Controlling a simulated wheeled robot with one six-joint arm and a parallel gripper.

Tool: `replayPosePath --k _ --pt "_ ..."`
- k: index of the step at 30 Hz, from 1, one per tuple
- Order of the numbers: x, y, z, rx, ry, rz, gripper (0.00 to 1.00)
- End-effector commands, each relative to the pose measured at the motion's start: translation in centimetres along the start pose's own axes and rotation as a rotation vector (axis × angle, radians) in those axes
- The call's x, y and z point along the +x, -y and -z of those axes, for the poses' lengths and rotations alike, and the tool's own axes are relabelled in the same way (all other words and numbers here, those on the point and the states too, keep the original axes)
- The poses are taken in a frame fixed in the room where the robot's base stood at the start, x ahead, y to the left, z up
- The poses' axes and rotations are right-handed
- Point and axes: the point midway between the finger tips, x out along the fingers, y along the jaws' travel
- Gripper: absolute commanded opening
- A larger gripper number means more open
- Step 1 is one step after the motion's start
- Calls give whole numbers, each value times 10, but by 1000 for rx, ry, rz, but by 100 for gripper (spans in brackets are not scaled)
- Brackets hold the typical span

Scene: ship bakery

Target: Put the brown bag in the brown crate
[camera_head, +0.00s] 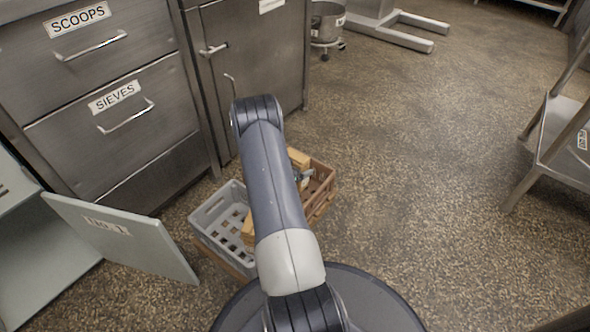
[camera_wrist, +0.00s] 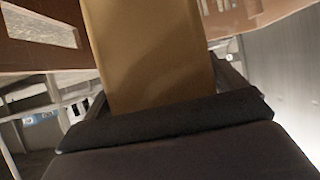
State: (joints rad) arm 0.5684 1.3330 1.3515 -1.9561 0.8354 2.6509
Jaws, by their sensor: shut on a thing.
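The brown bag (camera_wrist: 150,55) is a smooth tan shape filling the upper middle of the wrist view. My gripper (camera_wrist: 160,108) is shut on it. In the head view my arm hides most of the bag, and a tan part (camera_head: 299,157) shows just right of the arm, over the brown crate. The brown crate (camera_head: 322,202) stands low, right of my arm, its left side hidden. Brown slatted walls (camera_wrist: 35,52) show beside the bag in the wrist view. I cannot tell whether the bag touches the crate's bottom.
A grey crate (camera_head: 207,214) stands left of my arm, close to the brown one. An open pale door (camera_head: 125,235) juts out at the lower left. Steel drawers (camera_head: 120,120) and a cabinet (camera_head: 258,60) stand behind. The floor to the right is clear up to a metal stand (camera_head: 565,140).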

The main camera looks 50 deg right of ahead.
Motion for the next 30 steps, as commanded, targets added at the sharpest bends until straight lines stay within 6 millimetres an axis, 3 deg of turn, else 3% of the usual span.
replayPosePath --k 24,25,28,30 --pt "7 1 -10 2 -5 1 42" --pt "7 0 -12 1 -1 0 92" --pt "7 0 -12 1 -1 0 100" --pt "7 0 -13 0 -1 0 100"
